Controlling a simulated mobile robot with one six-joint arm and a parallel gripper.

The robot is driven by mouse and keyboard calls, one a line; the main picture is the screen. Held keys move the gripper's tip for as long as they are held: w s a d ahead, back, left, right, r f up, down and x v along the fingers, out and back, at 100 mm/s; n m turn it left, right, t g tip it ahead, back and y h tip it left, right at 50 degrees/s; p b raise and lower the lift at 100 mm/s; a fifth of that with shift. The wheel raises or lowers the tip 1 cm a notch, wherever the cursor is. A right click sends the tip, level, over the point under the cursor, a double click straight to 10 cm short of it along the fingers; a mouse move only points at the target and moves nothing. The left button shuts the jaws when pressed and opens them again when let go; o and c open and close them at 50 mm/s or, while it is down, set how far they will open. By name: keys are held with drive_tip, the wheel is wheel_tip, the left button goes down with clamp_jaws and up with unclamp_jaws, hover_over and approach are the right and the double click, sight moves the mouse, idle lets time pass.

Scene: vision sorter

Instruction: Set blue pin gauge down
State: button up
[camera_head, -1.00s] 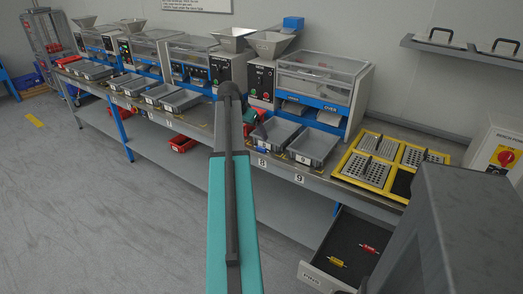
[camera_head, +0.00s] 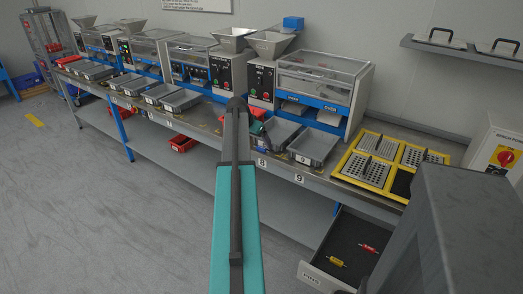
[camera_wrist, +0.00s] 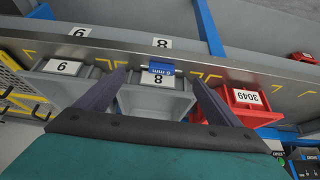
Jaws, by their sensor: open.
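The blue pin gauge shows as a small blue piece marked "6 mm" (camera_wrist: 162,68) in the wrist view. It is at the bench's front edge strip, right by the grey bin labelled 8 (camera_wrist: 150,98). My gripper (camera_wrist: 158,75) is open, with one dark finger on each side of the blue piece and visible space on both sides. Whether the gauge rests fully on the bench cannot be told.
An open drawer (camera_head: 312,275) holds a yellow gauge (camera_head: 337,262) and a red gauge (camera_head: 368,248). Yellow-framed pin trays (camera_head: 345,172) stand right on the bench.

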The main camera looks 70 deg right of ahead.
sight(261, 148)
drive_tip(key=shift+f, duration=0.1)
drive_tip(key=shift+p+x, duration=0.3)
drive_tip(key=shift+x, duration=2.25)
drive_tip(key=shift+w, duration=0.15)
drive_tip(key=c, duration=1.2)
drive_tip(key=shift+c, duration=0.2)
